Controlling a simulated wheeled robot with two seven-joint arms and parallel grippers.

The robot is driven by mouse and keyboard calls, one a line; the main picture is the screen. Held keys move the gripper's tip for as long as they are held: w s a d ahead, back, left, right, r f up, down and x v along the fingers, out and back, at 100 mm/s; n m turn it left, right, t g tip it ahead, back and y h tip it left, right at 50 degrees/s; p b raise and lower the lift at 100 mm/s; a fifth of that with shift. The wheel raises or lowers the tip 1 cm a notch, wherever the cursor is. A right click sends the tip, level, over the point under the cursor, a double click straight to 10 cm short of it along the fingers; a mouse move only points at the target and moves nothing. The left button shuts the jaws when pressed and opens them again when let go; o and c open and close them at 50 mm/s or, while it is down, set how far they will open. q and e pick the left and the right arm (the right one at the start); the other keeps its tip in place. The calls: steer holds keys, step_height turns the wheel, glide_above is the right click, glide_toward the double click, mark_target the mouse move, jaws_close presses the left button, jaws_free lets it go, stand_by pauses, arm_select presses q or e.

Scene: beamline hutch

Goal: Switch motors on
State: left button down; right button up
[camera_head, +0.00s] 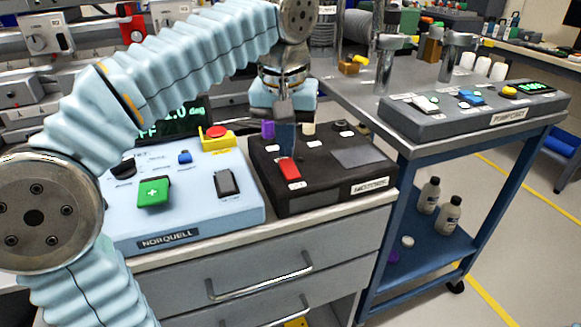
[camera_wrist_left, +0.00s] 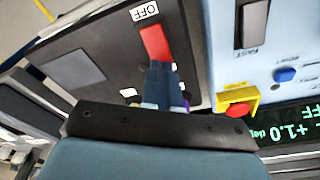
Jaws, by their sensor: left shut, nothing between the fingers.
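The dark MOTORS box (camera_head: 318,200) stands on the cabinet top, right of the pale blue NORQUELL box. A red switch (camera_head: 289,168) sits on its top face toward the left. In the left wrist view the red switch (camera_wrist_left: 155,42) has a label reading OFF (camera_wrist_left: 145,12) at one end. My left gripper (camera_head: 287,152) points down just behind the switch, its fingers shut and empty. In the left wrist view the fingertips (camera_wrist_left: 158,66) overlap the near end of the switch. I cannot tell whether they touch it. My right gripper is out of view.
The NORQUELL box (camera_head: 200,215) carries a green button (camera_head: 153,192), a red button on a yellow base (camera_head: 216,133) and a dark rocker (camera_head: 227,184). A purple knob (camera_head: 267,130) stands near my fingers. A cart with a PUMP CART box (camera_head: 470,118) stands right.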

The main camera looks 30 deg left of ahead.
mark_target(286, 162)
arm_select(q)
steer(key=shift+f+b, duration=0.6)
steer(key=shift+f, duration=0.3)
steer(key=shift+r, duration=0.1)
step_height(286, 162, up, 5)
steer(key=p, duration=0.5)
steer(key=shift+r, duration=1)
